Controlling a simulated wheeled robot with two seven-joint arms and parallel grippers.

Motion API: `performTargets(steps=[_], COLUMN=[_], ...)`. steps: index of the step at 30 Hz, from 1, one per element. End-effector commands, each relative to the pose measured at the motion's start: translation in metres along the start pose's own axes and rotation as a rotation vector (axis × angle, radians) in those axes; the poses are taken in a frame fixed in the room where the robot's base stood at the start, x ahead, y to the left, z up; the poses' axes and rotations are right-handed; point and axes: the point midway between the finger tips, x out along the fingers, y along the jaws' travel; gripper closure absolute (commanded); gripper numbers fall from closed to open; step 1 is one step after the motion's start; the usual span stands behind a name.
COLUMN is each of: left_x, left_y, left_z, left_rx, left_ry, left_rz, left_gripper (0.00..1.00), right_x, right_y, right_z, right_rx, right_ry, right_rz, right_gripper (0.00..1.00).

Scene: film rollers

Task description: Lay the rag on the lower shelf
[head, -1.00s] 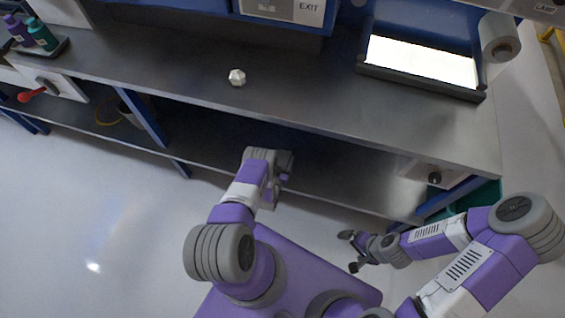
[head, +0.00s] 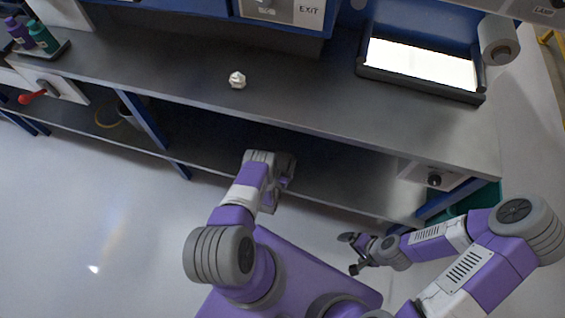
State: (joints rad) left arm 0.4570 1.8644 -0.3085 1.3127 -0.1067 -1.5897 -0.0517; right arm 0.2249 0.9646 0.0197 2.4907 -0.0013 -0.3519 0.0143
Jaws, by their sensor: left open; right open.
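A small white crumpled thing (head: 237,79), which looks like the rag, sits on the steel bench top (head: 300,95). The lower shelf (head: 335,186) runs beneath the bench and is partly in shadow. My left gripper (head: 283,188) is at the front of the shelf opening, below the bench edge and well apart from the white thing. It is open; its fingers are partly hidden by its own wrist. My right gripper (head: 350,254) is open and empty over the floor, in front of the bench's right end.
A black-rimmed tray with a bright white panel (head: 422,62) and a paper roll (head: 499,40) stand at the right of the bench. Bottles (head: 40,36) stand at far left. A blue post (head: 143,118) divides the shelf. A green bin (head: 478,198) is under the right end.

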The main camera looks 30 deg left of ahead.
Motion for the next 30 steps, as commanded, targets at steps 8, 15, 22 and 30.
performTargets(steps=[8,15,22,30], left_x=[-0.061,-0.102,-0.106,-0.087], left_y=[0.000,0.000,-0.001,0.025], left_z=[-0.002,-0.001,-0.003,-0.026], left_rx=[0.000,0.000,-0.008,-0.135], left_ry=[-0.007,-0.004,-0.054,-0.525], left_rz=[0.000,0.000,-0.007,-0.007], left_gripper=[0.02,0.02,0.02,0.02], right_x=[-0.026,-0.038,-0.040,-0.040], right_y=[-0.010,-0.014,-0.015,-0.015], right_z=[0.001,0.002,0.002,0.002], right_rx=[0.000,0.000,0.000,0.000], right_ry=[0.000,0.000,0.000,0.000], right_rz=[0.000,0.000,0.000,0.000], right_gripper=[0.02,0.02,0.02,0.02])
